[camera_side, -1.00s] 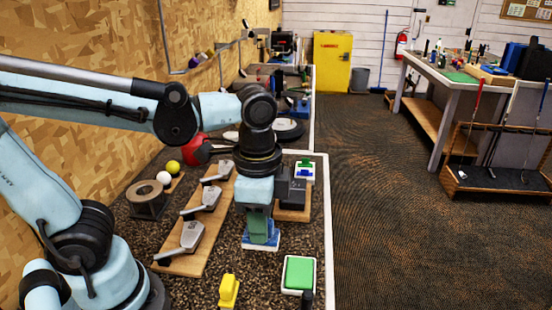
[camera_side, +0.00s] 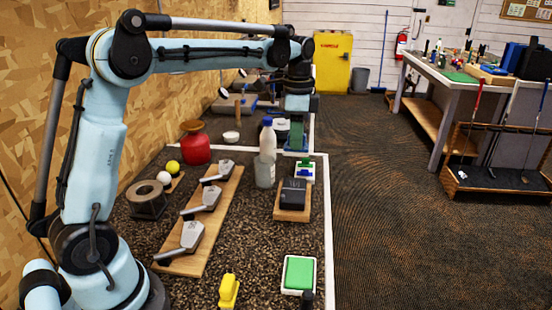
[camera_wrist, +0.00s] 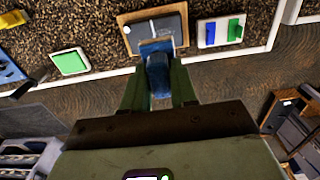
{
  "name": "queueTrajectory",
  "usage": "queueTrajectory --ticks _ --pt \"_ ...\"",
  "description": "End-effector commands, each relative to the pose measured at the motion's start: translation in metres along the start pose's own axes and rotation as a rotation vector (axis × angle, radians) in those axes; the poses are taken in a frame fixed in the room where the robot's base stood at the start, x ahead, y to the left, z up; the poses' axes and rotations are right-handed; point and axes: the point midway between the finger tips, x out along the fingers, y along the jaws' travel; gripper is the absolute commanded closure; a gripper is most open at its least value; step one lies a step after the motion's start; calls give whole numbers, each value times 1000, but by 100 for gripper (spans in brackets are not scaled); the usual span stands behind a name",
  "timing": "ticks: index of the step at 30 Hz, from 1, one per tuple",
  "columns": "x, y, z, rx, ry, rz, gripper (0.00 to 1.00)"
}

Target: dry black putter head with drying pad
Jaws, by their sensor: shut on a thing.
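The black putter head (camera_side: 293,193) lies on a small wooden board (camera_side: 290,216) at the right of the bench. In the wrist view the putter head (camera_wrist: 172,27) shows a white line and sits beyond my fingertips. My gripper (camera_wrist: 157,82) is shut on a blue pad (camera_wrist: 157,66), held between its green fingers. The pad overlaps the near edge of the board in that view; I cannot tell whether it touches. In the side view my gripper (camera_side: 297,148) is raised, behind the putter head, and the pad is hard to make out.
A white tray with blue and green blocks (camera_side: 305,171) stands beside the board. A bottle (camera_side: 268,140) and clear cup (camera_side: 264,173) stand left of it. Several grey putter heads (camera_side: 190,236) lie on a long board. A green pad (camera_side: 299,272) and yellow object (camera_side: 229,290) are in front.

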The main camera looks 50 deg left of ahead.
Motion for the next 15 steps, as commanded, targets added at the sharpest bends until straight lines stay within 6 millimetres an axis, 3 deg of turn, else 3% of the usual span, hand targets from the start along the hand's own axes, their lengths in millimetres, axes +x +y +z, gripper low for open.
queueTrajectory --ticks 7,15 --pt "10 -6 2 0 0 0 97" --pt "38 -6 2 0 0 0 97"
